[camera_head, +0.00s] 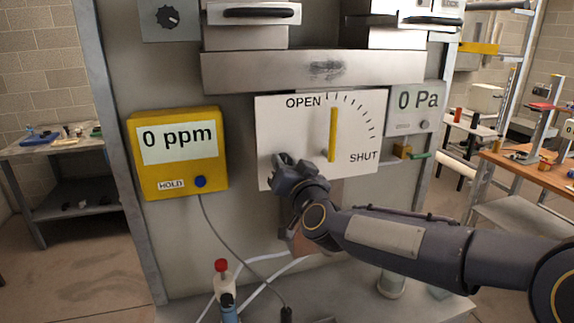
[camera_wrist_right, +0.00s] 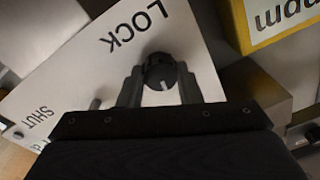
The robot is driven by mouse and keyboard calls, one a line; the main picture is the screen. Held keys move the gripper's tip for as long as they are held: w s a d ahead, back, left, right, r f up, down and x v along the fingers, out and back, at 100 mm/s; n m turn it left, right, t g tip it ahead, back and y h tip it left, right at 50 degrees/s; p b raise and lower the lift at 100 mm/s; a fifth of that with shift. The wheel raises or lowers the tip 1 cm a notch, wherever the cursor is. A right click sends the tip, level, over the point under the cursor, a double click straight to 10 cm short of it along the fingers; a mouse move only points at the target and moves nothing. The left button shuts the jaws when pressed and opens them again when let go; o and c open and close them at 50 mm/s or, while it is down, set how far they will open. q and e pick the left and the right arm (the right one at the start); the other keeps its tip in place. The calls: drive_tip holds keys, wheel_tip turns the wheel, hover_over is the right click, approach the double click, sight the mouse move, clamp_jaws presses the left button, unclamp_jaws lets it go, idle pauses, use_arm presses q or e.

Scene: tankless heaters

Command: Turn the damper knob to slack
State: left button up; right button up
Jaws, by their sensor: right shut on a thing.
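The damper panel (camera_head: 285,125) is a white plate marked OPEN and SHUT, with a yellow pointer (camera_head: 333,130) standing nearly upright. The dark round damper knob (camera_wrist_right: 160,72) shows in the wrist view beside the word LOCK. Its white mark points toward the palm side of my gripper, away from LOCK. My right gripper (camera_head: 283,166) is at the panel's lower left and hides the knob in the head view. In the wrist view its two fingers (camera_wrist_right: 160,82) are closed on either side of the knob. No SLACK label is visible. My left gripper is out of view.
A yellow meter (camera_head: 180,172) reading 0 ppm hangs left of the panel, and a grey gauge (camera_head: 415,107) reads 0 Pa at right. A metal ledge (camera_head: 310,72) juts out above. A red-topped bottle (camera_head: 222,275) and cables are below.

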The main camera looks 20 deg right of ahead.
drive_tip(key=shift+f, duration=0.1)
drive_tip(key=o, duration=1)
drive_tip(key=shift+c, duration=0.2)
drive_tip(key=s+b, duration=0.1)
drive_tip(key=s, duration=0.7)
drive_tip(key=shift+d+f, duration=0.15)
drive_tip(key=shift+f, duration=0.05)
drive_tip(key=shift+w, duration=0.1)
